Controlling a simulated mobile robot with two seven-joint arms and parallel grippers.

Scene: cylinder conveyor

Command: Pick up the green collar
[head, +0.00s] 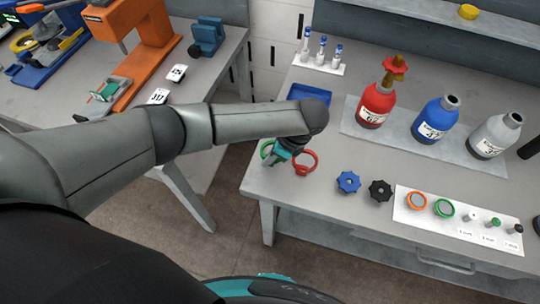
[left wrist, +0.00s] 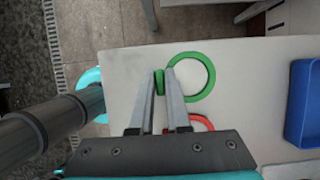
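The green collar is a ring with a small upright tab. In the left wrist view its ring (left wrist: 208,87) is near the table edge, and it shows in the head view (head: 265,149), partly behind my gripper. My left gripper (head: 287,152) points down at it. In the left wrist view the two fingers of my left gripper (left wrist: 160,76) stand close on both sides of the green tab, which fills the gap between them. Whether the collar still touches the table cannot be told. My right gripper is not in view.
A red collar (head: 304,163) lies just beside the green one. A blue tray (head: 309,96), blue knob (head: 348,182) and black knob (head: 380,190) are on the same table (head: 320,210). Bottles stand behind on a grey mat (head: 400,142). A white board (head: 455,232) holds several small parts.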

